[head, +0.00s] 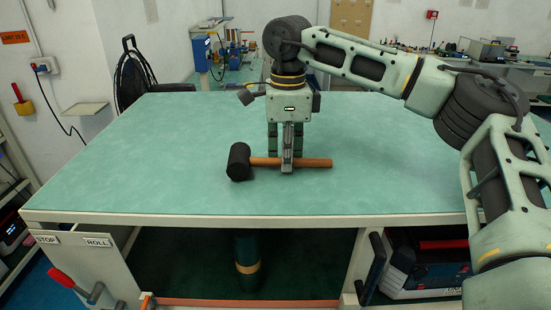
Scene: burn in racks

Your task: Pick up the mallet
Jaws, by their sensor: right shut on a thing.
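The mallet has a black head (239,162) and a wooden handle (316,162). It lies sideways at the green table's middle, head to the left and handle pointing right. My right gripper (287,164) comes down from above and is shut on the handle, a little right of the head. The fingers hide a short part of the handle. I cannot tell whether the mallet is lifted off the table top. My left gripper is not in view.
The green table top (140,160) is otherwise clear around the mallet. Below it is a shelf with a dark green cylinder (247,262) and a red and black case (440,262) at the right. A panel with a red handle (62,278) stands at the front left.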

